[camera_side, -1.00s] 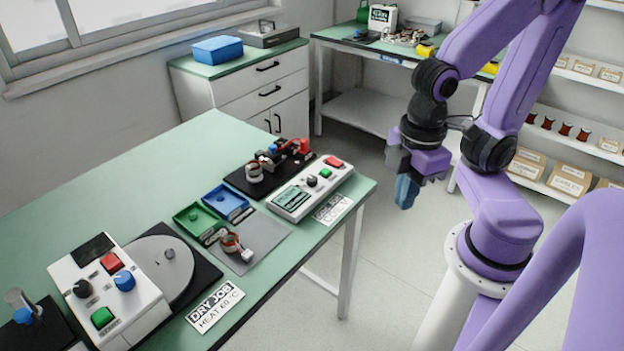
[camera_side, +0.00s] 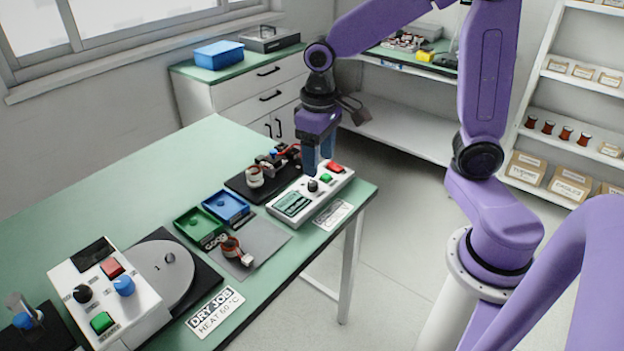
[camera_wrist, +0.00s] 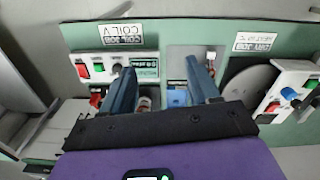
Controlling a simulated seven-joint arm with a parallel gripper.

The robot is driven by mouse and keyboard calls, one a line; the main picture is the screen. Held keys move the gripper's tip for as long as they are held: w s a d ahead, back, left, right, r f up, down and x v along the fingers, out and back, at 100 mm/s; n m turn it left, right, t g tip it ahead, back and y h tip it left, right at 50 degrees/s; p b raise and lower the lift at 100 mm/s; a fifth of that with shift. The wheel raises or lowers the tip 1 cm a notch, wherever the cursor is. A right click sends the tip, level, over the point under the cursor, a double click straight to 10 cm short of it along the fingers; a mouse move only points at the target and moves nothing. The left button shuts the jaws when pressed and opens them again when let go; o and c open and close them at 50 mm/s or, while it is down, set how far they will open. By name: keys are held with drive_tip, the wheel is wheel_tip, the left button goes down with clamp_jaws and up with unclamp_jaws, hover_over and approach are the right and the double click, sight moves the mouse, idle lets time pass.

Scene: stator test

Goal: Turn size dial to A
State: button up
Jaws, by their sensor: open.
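A white control box (camera_side: 310,190) at the table's right end carries a black dial (camera_side: 313,185), a green button (camera_side: 326,178), a red button (camera_side: 335,166) and a display (camera_side: 293,203). Another black dial (camera_side: 83,293) is on the box at the left; neither dial's size markings are readable. My gripper (camera_side: 319,164) is open and empty, pointing down above the right-hand box, with its fingers close to the dial in the picture. In the wrist view my gripper (camera_wrist: 160,76) has spread fingers; the right-hand box's dial (camera_wrist: 117,68) shows beside the left fingertip. Contact is not visible.
The left box (camera_side: 105,290) has a round grey plate (camera_side: 160,270) beside it. Green (camera_side: 201,226) and blue (camera_side: 226,205) trays lie mid-table near a grey mat (camera_side: 262,240) with a copper-wound part. A black fixture (camera_side: 250,182) stands behind the right-hand box.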

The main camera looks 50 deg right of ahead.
drive_tip(key=w+d+f+m, duration=0.2)
drive_tip(key=w+d+m, duration=0.35)
drive_tip(key=w, duration=0.25)
drive_tip(key=m, duration=0.3)
approach(312, 182)
wheel_tip(312, 182, down, 9)
drive_tip(key=shift+r, duration=0.15)
drive_tip(key=c, duration=1)
